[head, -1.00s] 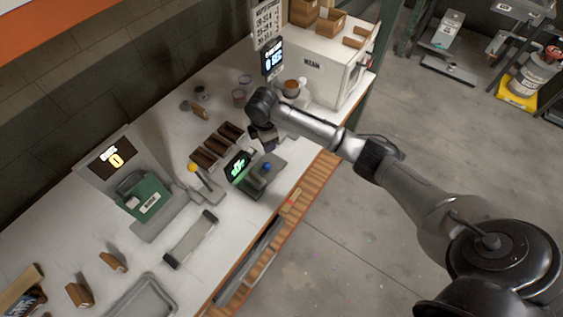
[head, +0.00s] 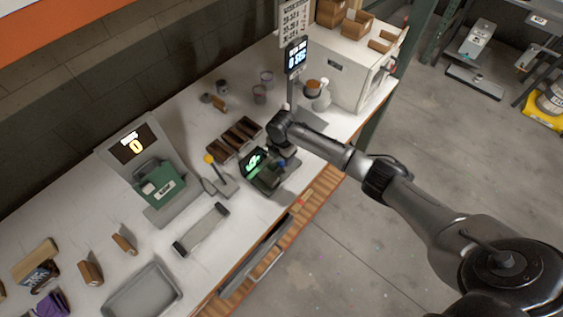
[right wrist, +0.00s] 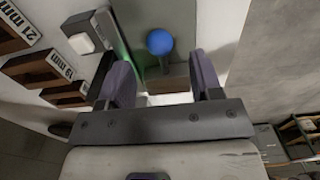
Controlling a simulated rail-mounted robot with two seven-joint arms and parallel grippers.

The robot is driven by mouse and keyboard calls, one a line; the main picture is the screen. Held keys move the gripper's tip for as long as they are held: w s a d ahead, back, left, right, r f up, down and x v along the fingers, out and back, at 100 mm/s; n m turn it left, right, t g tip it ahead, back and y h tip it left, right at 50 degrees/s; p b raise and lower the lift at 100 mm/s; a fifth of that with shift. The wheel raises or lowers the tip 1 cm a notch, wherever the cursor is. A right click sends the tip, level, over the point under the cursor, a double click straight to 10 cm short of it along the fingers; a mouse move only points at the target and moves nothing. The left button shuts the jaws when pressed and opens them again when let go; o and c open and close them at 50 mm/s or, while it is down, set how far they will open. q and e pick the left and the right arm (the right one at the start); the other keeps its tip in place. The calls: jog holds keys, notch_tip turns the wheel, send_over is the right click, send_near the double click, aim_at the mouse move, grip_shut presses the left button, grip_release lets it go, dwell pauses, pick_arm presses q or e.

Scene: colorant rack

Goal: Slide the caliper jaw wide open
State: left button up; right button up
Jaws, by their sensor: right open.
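The caliper is a dark bench device with a lit green display (head: 254,160), at the middle of the table in the head view. A blue ball knob (right wrist: 160,42) stands on its grey slide in the right wrist view. My right gripper (right wrist: 161,68) is open. Its two purple-grey fingers stand left and right of the knob in that picture, with gaps on both sides, and hold nothing. In the head view my right gripper (head: 284,155) is close over the device's right end and partly hides the knob and jaws. My left gripper is not in view.
Brown slotted trays (head: 234,139) lie behind the device, with size labels in the wrist view. A yellow-knobbed lever (head: 210,160) and a green scale (head: 160,185) stand to its left. A display post (head: 293,80) stands behind my wrist. The table's front edge is near.

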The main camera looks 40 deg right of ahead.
aim_at(282, 161)
jog(key=shift+f, duration=2.3)
jog(key=shift+c, duration=0.3)
grip_shut()
jog(key=shift+d, duration=0.1)
